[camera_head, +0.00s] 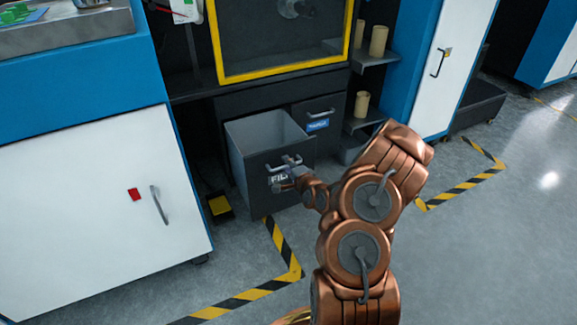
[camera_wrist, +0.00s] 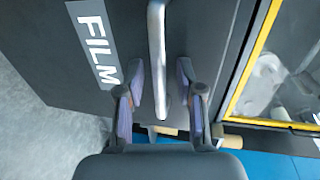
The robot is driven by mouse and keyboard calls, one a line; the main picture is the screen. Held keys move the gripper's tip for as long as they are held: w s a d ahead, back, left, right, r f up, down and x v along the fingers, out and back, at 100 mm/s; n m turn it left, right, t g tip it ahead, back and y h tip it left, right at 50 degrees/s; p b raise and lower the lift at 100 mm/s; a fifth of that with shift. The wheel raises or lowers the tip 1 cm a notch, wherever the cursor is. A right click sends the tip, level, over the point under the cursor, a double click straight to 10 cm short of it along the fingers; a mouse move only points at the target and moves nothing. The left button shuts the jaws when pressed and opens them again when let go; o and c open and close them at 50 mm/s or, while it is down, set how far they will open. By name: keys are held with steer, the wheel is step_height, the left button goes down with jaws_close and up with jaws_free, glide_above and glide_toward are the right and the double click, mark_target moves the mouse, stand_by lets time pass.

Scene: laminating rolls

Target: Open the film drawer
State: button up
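The film drawer (camera_head: 257,190) is a dark grey drawer under the machine with the yellow-framed window. It stands pulled out, and its empty-looking grey inside shows from above. Its front bears a FILM label (camera_wrist: 97,42), partly hidden by my gripper in the head view. The drawer's silver bar handle (camera_wrist: 157,50) runs between my fingers in the wrist view. My gripper (camera_wrist: 160,84) is open, one finger on each side of the handle, with a visible gap on both sides. In the head view my gripper (camera_head: 287,176) is at the drawer front.
A closed drawer with a blue label (camera_head: 318,122) is to the right. Shelves with tan rolls (camera_head: 378,41) stand beyond it. A white cabinet door (camera_head: 95,210) is at left, and a yellow-black pedal (camera_head: 220,207) sits on the floor. Striped tape marks open floor in front.

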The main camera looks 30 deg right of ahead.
steer(key=shift+s, duration=0.15)
steer(key=v, duration=0.7)
stand_by(0.3)
steer(key=shift+s, duration=0.1)
stand_by(0.3)
steer(key=s+a+r+n+g+y+p, duration=0.2)
steer(key=s+a+r+n+g+p, duration=0.15)
steer(key=a+r+n+p, duration=0.5)
steer(key=s+a+r+n+g+y+p, duration=0.1)
steer(key=s+a+r+n+g+p, duration=0.15)
steer(key=a+r+g+p, duration=0.6)
steer(key=s+a+r+n+g+p, duration=0.1)
steer(key=s+a+r+n+p, duration=0.2)
steer(key=s+r+p, duration=0.4)
steer(key=s+a+r+n+g+p, duration=0.2)
steer(key=s+r+p, duration=0.4)
steer(key=s+r, duration=0.8)
steer(key=s+a+r+n+g+p, duration=0.2)
steer(key=s+a+r+p, duration=0.3)
steer(key=s+r, duration=0.5)
step_height(320, 180, up, 9)
steer(key=n+p, duration=0.1)
steer(key=p, duration=0.1)
steer(key=shift+s+n+h+p, duration=0.15)
steer(key=shift+n+h+p, duration=0.15)
steer(key=shift+h+p, duration=0.1)
